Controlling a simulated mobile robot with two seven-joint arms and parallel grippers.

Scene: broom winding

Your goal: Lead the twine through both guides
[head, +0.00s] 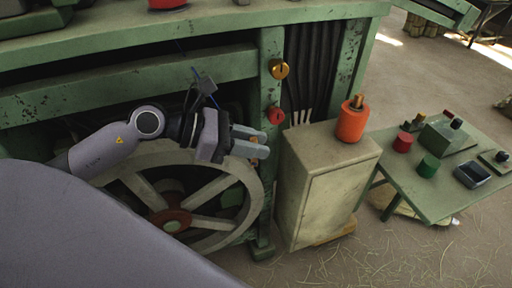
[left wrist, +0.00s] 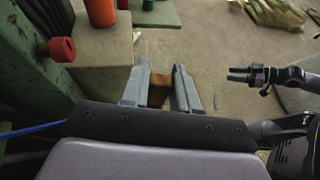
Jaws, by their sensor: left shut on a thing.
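My left gripper (head: 266,141) is in front of the green machine, just left of the cabinet. It is shut on a small brown-orange piece (left wrist: 158,90), seen between the fingers in the left wrist view; I cannot tell if this is the twine's end. A golden round guide (head: 279,69) and, below it, a red round guide (head: 276,115) sit on the green post, both above the gripper. The red guide also shows in the left wrist view (left wrist: 60,49).
An orange spool (head: 352,120) stands on the beige cabinet (head: 310,195). A large spoked wheel (head: 190,200) is below my left arm. A green side table (head: 430,200) at the right holds small red and green cylinders and boxes. Straw-strewn floor lies in front.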

